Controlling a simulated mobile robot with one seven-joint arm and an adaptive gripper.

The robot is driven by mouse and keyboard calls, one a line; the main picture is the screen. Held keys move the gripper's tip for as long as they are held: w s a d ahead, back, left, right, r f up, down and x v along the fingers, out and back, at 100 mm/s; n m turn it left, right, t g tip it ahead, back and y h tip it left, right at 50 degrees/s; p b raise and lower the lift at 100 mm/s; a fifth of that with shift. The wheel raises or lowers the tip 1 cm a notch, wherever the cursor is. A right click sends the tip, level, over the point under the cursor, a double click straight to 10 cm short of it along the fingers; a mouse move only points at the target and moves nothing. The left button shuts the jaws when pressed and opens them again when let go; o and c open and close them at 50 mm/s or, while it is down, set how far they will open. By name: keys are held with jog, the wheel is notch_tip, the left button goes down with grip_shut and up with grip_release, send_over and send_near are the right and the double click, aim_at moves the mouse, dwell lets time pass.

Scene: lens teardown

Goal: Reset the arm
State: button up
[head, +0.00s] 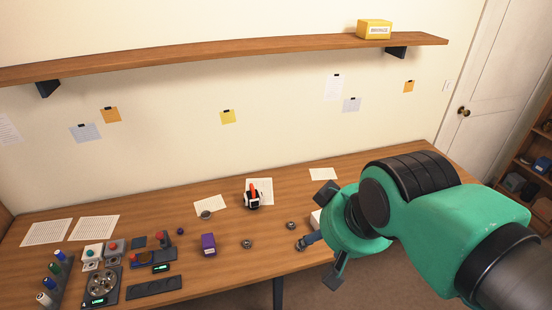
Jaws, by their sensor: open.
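My green and black arm comes in from the lower right of the head view. My gripper (318,238) is at its end, over the right part of the wooden desk (365,185), with its dark fingers spread apart. It is open, and I see nothing held in it. A white item is partly hidden behind the gripper. The height of the gripper above the desk is hard to tell.
A purple box (208,245), a black, white and red device (253,198) and small round parts (247,244) lie left of my gripper. Control panels (101,285) fill the left end. A shelf (220,53) with a yellow box (374,30) runs above. A door (490,95) is right.

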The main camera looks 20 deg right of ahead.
jog(key=shift+f+b, duration=2.4)
jog(key=shift+f, duration=0.25)
notch_tip(320, 180, down, 12)
jog(key=b, duration=1.2)
